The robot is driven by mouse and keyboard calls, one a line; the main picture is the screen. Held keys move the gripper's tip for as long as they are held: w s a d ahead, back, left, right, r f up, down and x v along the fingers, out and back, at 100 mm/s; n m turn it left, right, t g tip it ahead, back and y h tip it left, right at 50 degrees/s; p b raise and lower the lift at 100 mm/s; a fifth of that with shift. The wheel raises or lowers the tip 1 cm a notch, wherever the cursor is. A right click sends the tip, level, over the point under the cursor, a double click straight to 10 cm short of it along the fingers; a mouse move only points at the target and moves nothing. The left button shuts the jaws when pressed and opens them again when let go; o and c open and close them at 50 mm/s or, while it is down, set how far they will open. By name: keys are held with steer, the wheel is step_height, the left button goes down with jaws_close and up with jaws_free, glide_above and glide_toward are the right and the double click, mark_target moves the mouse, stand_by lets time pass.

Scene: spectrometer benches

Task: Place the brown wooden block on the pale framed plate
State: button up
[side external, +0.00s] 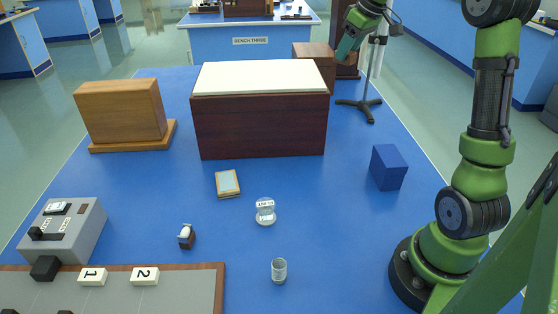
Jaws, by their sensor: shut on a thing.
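The brown wooden block (314,60) shows at the back, behind the right end of the large dark box, which hides its lower part. My gripper (342,55) comes down from the upper right and is shut at the block's right side. The fingers are small in the picture, and I cannot tell whether the block is clear of the bench. The pale framed plate (227,183) lies flat on the blue bench top in front of the dark box, with a thin wooden frame and a bare pale face.
The large dark box (260,127) with a cream top stands between block and plate. A wooden case (120,112) is at left, a blue block (388,167) at right. A tripod stand (371,85) is by my gripper. Small glassware (265,211) stands near the plate.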

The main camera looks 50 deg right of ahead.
steer(key=s+a+n+y, duration=0.1)
steer(key=a+n, duration=0.2)
steer(key=a, duration=0.7)
steer(key=s+a+n+g+y, duration=0.1)
steer(key=a+n, duration=0.2)
steer(key=a, duration=0.8)
steer(key=s+a+n+y, duration=0.1)
steer(key=s+a+n, duration=0.15)
steer(key=a, duration=0.75)
glide_toward(222, 181)
steer(key=shift+w+a+f+n, duration=0.25)
steer(key=shift+w+a+f, duration=0.35)
steer(key=shift+w+f, duration=0.1)
steer(key=shift+w, duration=0.25)
steer(key=shift+f, duration=1.7)
